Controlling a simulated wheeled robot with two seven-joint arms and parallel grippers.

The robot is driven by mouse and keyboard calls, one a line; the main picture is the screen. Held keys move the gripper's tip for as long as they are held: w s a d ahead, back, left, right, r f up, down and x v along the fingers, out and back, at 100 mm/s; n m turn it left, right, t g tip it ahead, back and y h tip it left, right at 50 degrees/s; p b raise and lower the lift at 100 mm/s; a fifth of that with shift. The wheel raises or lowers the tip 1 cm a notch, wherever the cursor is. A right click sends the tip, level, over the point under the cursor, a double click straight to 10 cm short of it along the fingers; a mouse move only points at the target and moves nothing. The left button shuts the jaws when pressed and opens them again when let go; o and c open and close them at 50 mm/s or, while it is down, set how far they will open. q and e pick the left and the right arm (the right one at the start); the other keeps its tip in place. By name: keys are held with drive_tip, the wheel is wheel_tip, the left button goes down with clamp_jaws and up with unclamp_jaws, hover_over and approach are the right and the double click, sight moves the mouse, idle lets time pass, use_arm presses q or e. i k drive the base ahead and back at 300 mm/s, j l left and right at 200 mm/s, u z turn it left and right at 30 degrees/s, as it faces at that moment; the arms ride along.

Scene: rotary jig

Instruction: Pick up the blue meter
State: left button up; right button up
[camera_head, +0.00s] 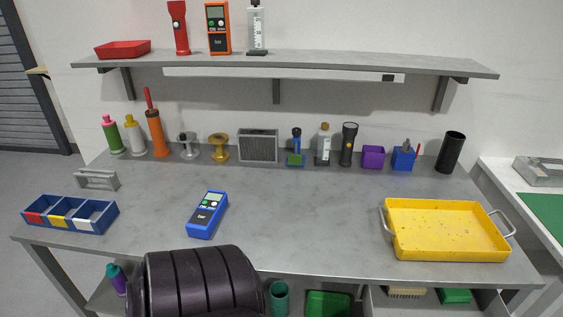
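The blue meter (207,215) lies face up on the grey workbench, left of the middle and near the front edge. It has a small greenish screen and dark buttons, and it is tilted slightly to the right at its top end. Nothing touches it. A dark ribbed part of my own body fills the bottom of the view just below it and covers part of the bench's front edge. Neither gripper shows in this view.
A blue divided bin (70,214) stands left of the meter, and a yellow tray (446,230) stands at the right. An orange meter (218,28) stands on the shelf (330,65). The bench middle is clear.

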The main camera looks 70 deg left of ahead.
sight(202, 223)
drive_tip(key=u, duration=2.65)
drive_tip(key=i+j, duration=0.15)
drive_tip(key=j, duration=0.2)
drive_tip(key=i+j, duration=0.2)
drive_tip(key=j, duration=0.15)
